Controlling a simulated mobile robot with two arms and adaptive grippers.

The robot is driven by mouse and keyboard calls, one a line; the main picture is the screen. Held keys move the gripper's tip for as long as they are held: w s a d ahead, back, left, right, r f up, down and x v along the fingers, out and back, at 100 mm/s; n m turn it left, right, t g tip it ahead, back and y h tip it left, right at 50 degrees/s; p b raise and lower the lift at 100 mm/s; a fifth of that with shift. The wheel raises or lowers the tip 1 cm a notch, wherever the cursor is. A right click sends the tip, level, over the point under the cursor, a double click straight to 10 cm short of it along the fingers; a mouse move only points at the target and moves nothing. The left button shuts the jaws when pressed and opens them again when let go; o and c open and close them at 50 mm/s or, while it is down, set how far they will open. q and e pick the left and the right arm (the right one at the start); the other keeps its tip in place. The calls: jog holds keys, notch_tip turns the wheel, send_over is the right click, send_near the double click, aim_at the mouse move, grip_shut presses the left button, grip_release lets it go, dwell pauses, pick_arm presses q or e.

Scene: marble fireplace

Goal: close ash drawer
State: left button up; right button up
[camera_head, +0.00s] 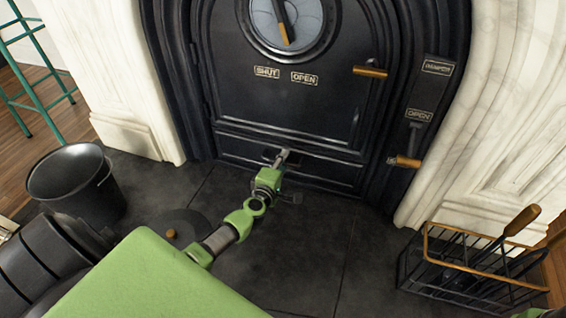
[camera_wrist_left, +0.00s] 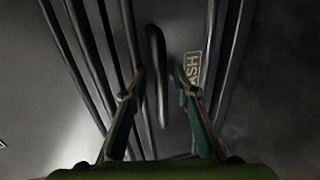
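The ash drawer (camera_head: 238,152) is the low black panel at the foot of the stove, below the main door. I cannot tell how far it stands out. In the left wrist view, the drawer front has an ASH label (camera_wrist_left: 192,72) and a dark bar handle (camera_wrist_left: 156,50). My left gripper (camera_head: 281,186) is low in front of the drawer. In the wrist view its two green-grey fingers (camera_wrist_left: 158,82) are apart, one on each side of the handle. I cannot tell whether they touch it.
A black bucket (camera_head: 75,183) stands at the left. A wire rack with tools (camera_head: 425,250) stands at the right. The stove door has a wooden-tipped handle (camera_head: 370,72), and a damper lever (camera_head: 406,162) sits to its right. Dark floor (camera_head: 330,240) is clear between.

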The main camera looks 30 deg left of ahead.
pick_arm(q)
jog(key=shift+d, duration=0.1)
jog(key=shift+s, duration=0.3)
jog(key=v, duration=1.1)
jog(key=shift+s, duration=0.15)
jog(key=shift+r, duration=0.25)
